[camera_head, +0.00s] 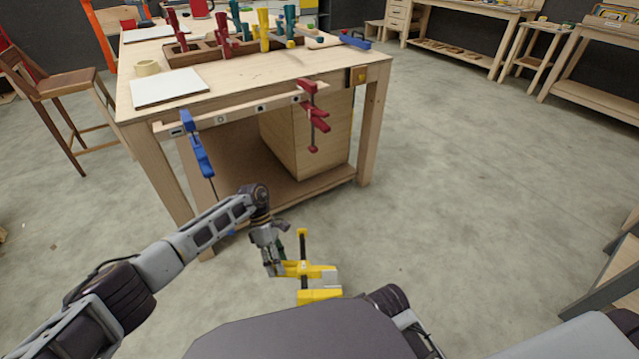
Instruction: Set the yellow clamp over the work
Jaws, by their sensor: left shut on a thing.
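The yellow clamp (320,294) is low in front of the workbench, above the floor in the picture. My left gripper (279,267) is shut on the yellow clamp at its left side. Its upright bar with a yellow end stands up from the body. A blue clamp (199,152) and a red clamp (313,112) hang at a pale rail (238,111) along the bench front. The rail carries small dark marks. Which piece is the work I cannot tell. My right gripper is not in view; part of my right arm shows at the bottom right.
The wooden workbench (251,75) bears a white board (169,88), a tape roll (147,68) and a rack of several coloured clamps. A wooden box stands on its lower shelf. A chair (65,84) stands at left. The floor (465,190) right of the bench is clear.

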